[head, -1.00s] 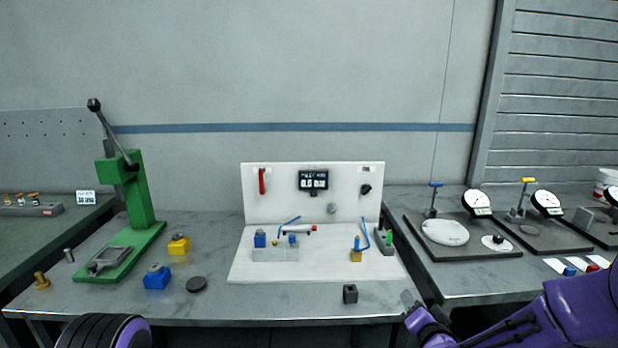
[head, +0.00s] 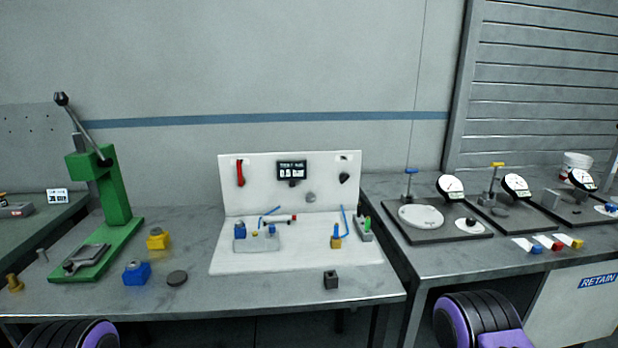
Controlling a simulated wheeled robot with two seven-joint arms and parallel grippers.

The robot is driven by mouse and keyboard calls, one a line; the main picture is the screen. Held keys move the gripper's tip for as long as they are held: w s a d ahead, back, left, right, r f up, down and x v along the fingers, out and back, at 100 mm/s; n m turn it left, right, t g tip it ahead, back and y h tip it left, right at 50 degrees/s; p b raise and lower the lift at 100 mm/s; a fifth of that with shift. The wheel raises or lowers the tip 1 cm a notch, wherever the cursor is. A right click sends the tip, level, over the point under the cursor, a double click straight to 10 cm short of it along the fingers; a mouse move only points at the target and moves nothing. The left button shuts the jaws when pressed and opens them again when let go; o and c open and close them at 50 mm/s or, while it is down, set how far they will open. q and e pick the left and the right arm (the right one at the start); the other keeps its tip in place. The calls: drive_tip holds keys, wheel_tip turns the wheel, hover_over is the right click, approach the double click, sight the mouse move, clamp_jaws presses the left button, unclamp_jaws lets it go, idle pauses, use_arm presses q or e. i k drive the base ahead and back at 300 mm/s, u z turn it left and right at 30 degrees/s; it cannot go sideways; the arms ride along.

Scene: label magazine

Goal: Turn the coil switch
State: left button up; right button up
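A white panel (head: 268,209) stands upright at the back of the middle table. Near its upper right corner is a small black knob (head: 344,178) under a small label; it may be the coil switch, but the label is too small to read. A red handle (head: 240,173) hangs at the panel's upper left, also under a small label. Neither gripper shows in the head view; only parts of my arms show at the bottom left and bottom right.
A white base with small fittings and blue tubes (head: 343,222) lies before the panel. A green lever press (head: 105,190) stands left. A blue block (head: 136,273), yellow block (head: 157,238), dark disc (head: 177,278) and dark cube (head: 331,280) sit on the table. Dial gauges (head: 451,187) stand right.

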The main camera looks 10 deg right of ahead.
sight(344, 176)
drive_tip(key=u, duration=0.1)
drive_tip(key=k, duration=0.4)
drive_tip(key=z, duration=0.85)
drive_tip(key=i, duration=0.95)
drive_tip(key=z, duration=0.15)
